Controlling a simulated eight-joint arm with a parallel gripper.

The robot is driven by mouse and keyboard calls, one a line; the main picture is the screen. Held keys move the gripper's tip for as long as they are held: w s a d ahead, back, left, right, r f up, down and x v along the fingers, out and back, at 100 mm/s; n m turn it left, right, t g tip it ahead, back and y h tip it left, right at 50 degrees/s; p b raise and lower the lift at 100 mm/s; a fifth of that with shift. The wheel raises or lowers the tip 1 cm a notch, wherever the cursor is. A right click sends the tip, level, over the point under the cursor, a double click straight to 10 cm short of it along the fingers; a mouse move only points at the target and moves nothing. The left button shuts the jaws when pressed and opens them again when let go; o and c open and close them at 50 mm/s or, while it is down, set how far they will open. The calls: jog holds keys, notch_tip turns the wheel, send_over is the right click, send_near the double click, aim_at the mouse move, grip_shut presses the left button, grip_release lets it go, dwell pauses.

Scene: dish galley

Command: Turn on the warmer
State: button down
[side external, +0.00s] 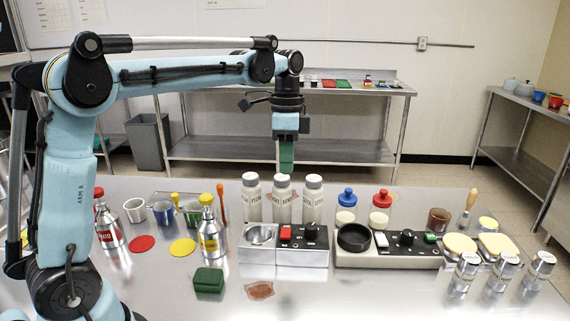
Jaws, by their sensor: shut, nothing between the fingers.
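Two low grey control units stand on the steel table, and I cannot tell for sure which is the warmer. The left unit (301,259) has a metal bowl (262,235), a red switch (286,232) and a black knob (311,230). The right unit (388,261) has a black round dish (354,237), a white switch (381,240), a black knob (407,237) and a small green-lit part (431,238). My gripper (286,172) points down with its green fingers shut and empty. In the picture it is above and behind the left unit, near the white bottles.
Several white bottles (282,200) stand behind the left unit. A green block (208,280) lies front left, and several shakers (505,270) stand front right. The table between them is mostly clear.

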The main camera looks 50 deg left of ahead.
aim_at(285, 235)
jog(key=shift+s+d, duration=0.55)
jog(key=f, duration=0.4)
jog(key=s+d+f, duration=0.1)
jog(key=f, duration=0.8)
jog(key=shift+s+d+f, duration=0.15)
jog(key=shift+d+f, duration=0.05)
jog(key=shift+f, duration=0.2)
